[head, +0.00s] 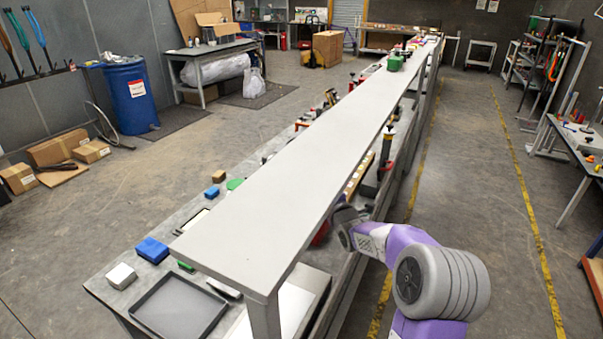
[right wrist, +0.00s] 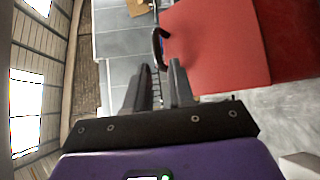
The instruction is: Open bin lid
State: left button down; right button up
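A flat red panel (right wrist: 215,50), which looks like the bin lid, fills the upper right of the right wrist view. A dark curved handle (right wrist: 161,46) stands at its left edge. My right gripper (right wrist: 159,66) is open, its two dark fingers apart and pointing at the handle. The handle's lower end shows at the gap between the fingertips; I cannot tell whether they touch. In the head view a small red patch (head: 321,235) shows beside my right wrist under the long shelf, and the shelf hides my right fingers. My left gripper is not in view.
The long grey shelf (head: 300,150) runs over a workbench beside my right arm. A black tray (head: 180,306), a blue block (head: 152,250) and a white block (head: 121,275) lie at its near end. The floor to the right is clear up to a side table.

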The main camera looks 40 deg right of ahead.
jog(key=shift+x, duration=3.25)
jog(key=shift+d+r, duration=0.15)
jog(key=shift+r, duration=0.05)
grip_shut()
